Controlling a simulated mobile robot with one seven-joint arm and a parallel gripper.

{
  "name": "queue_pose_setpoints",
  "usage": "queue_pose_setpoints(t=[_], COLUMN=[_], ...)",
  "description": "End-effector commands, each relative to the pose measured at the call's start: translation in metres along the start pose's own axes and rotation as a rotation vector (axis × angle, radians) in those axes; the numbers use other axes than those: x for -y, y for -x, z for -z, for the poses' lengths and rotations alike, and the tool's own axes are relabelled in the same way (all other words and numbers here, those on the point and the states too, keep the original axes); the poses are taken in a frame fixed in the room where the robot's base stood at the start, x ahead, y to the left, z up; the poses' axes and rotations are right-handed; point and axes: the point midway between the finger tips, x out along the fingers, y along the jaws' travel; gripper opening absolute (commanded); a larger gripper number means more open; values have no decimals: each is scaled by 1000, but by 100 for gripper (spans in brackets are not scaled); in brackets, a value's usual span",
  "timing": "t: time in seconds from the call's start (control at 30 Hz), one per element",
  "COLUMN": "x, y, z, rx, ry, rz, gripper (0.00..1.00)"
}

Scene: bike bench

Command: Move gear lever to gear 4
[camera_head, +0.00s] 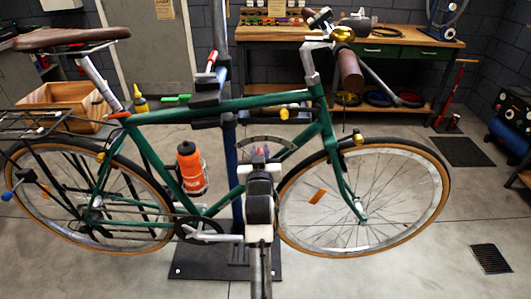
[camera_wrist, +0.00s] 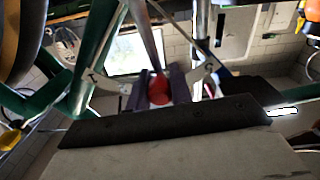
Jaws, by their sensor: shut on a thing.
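In the wrist view, the gear lever's round red knob (camera_wrist: 160,90) sits between the two dark fingers of my gripper (camera_wrist: 160,88), which is shut on it. A pale curved gear plate (camera_wrist: 205,72) spreads behind the fingers, with a dark mark at each end. The marks between are hidden by my fingers, so I cannot tell which gear the lever is at. In the head view, my gripper (camera_head: 260,153) is inside the green bicycle frame (camera_head: 220,106), with a small reddish spot at its tip. The lever is mostly hidden there.
The frame's top tube passes above my gripper. The front wheel (camera_head: 375,235) is to the right, and an orange bottle (camera_head: 190,168) is to the left. A blue stand post (camera_head: 237,190) stands close behind my arm. A workbench (camera_head: 400,60) is at the back.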

Motion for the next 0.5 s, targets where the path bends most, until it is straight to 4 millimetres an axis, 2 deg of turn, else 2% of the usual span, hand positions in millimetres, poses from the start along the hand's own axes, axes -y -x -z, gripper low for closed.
queue_pose_setpoints(t=[0.2, 0.47, 0.5], x=[16, 16, 16], y=[0, 0, 0], z=[-2, -2, -2], rx=[0, 0, 0], ry=[169, 178, 177], rz=[1, 1, 1], gripper=[0, 0, 22])
